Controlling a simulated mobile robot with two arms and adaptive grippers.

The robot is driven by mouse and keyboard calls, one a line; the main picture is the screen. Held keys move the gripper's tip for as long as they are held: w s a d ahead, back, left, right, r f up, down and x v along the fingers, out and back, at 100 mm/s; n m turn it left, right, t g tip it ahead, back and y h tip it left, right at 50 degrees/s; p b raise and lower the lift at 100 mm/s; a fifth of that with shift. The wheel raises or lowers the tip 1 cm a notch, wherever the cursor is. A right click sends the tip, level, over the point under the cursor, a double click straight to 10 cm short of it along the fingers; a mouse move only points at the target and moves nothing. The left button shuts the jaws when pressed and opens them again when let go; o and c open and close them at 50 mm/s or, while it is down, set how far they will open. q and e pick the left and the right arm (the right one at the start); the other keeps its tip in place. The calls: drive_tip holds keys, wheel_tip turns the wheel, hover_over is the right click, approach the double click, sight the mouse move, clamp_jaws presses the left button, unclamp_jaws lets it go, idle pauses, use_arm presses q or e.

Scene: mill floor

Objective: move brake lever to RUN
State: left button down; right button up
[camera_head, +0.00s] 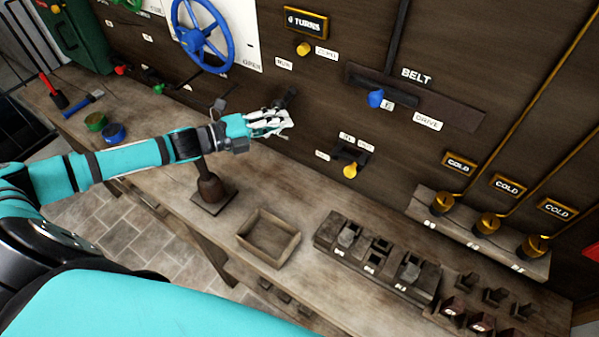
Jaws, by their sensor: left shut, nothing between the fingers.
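My left arm reaches in from the left, and its gripper (284,120) is shut and empty in front of the dark panel. A dark upright lever-like post (210,185) stands on a square base on the bench; my forearm hides part of it. A dark handle (221,104) shows just above my wrist, and whether it belongs to the post I cannot tell. A small label (284,63), perhaps RUN, is on the panel above the gripper, near a yellow knob (303,48). Which part is the brake lever is not clear. My right gripper is not in view.
A blue handwheel (203,40) is up left, and a blue belt knob (376,98) is right of the gripper. Another yellow knob (350,171) sits lower. An empty wooden tray (268,238) and a block rack (325,232) occupy the bench.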

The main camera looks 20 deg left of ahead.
use_arm(q)
drive_tip(key=shift+w+a+r, duration=0.2)
drive_tip(key=shift+a+r, duration=0.5)
drive_tip(key=shift+a, duration=0.25)
